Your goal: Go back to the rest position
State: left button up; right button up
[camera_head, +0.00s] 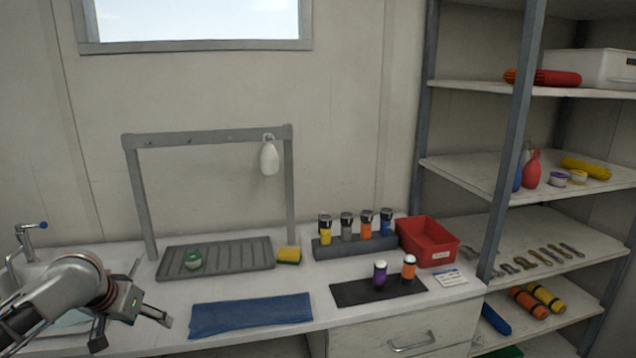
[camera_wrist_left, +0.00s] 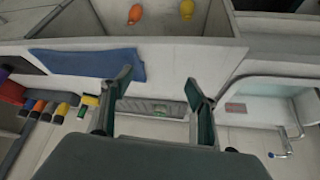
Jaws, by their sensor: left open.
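My left gripper (camera_head: 132,334) is at the lower left of the head view, over the front left part of the counter beside the sink. Its two fingers are spread apart with nothing between them. In the left wrist view both fingers (camera_wrist_left: 160,80) show apart, with the counter behind them. A blue cloth (camera_head: 250,314) lies flat on the counter to the right of this gripper, apart from it. The cloth also shows in the left wrist view (camera_wrist_left: 88,64). My right gripper is in neither view.
A grey drain tray (camera_head: 232,256) holds a green-and-white item under a grey rack with a white bottle. A yellow sponge (camera_head: 289,256), several capped cylinders, a dark mat (camera_head: 350,292) and a red bin (camera_head: 428,242) stand rightward. The sink (camera_head: 30,262) is left.

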pick_arm(q)
jog(key=s+d+f+m+t+h, duration=0.1)
jog(key=s+d+f, duration=0.3)
jog(key=d+f, duration=0.4)
jog(key=s+d+f+m+t+h, duration=0.1)
jog(key=s+d+f+h, duration=0.15)
jog(key=d+f, duration=0.65)
jog(key=s+f+t+y, duration=0.1)
jog(key=s+f, duration=0.4)
jog(key=s, duration=0.5)
jog(key=s+f+m+t+y, duration=0.1)
jog(key=s+f, duration=0.5)
jog(key=s, duration=0.5)
jog(key=shift+s+d+f+m, duration=0.15)
jog(key=shift+s+m, duration=0.1)
jog(key=shift+m, duration=0.05)
